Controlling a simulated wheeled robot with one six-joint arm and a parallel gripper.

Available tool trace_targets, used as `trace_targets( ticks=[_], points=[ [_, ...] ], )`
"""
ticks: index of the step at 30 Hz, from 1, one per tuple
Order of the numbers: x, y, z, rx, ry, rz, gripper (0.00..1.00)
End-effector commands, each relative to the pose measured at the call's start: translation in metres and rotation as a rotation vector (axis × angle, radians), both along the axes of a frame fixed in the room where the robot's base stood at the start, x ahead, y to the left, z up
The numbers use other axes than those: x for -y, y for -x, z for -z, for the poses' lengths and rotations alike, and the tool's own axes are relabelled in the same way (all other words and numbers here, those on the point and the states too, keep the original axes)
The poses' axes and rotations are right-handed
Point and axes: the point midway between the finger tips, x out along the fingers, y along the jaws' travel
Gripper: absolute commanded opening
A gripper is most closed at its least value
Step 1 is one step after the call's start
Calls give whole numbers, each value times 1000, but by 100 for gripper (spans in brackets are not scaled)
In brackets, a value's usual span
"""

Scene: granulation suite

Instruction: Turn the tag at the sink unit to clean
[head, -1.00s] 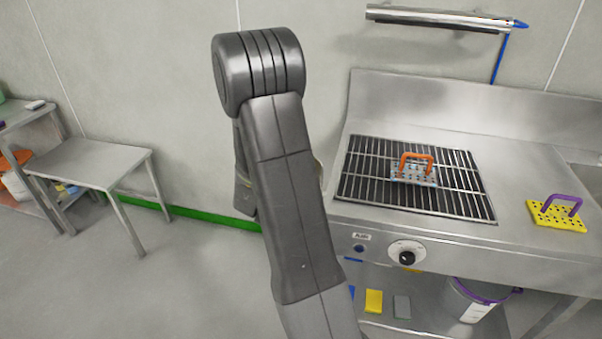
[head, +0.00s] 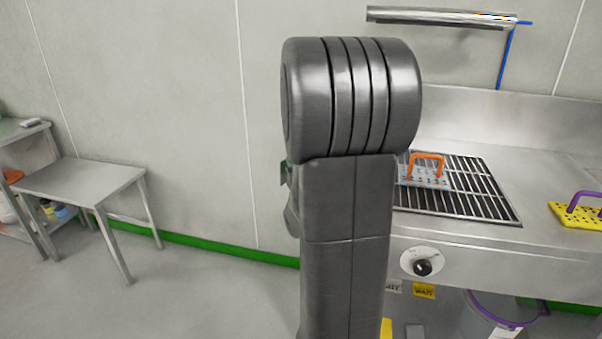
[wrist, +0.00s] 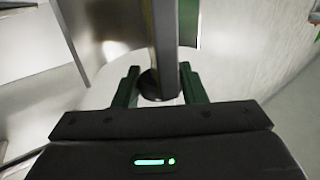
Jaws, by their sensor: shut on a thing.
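The steel sink unit (head: 470,244) stands at the right in the head view, with a black knob (head: 422,267) on its front.
A grate (head: 465,195) on the unit holds a grey block with an orange handle (head: 427,172). A yellow block with a purple handle (head: 578,213) lies to its right. A purple-rimmed bucket (head: 500,312) stands below. A small steel table (head: 80,178) is at the left; floor between is clear.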

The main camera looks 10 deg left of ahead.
Motion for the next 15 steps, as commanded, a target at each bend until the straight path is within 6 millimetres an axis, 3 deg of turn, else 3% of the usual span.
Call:
trace_targets(
  ticks=[15],
  points=[
    [0, 0, -1, 2, -2, -79, 15]
  ],
)
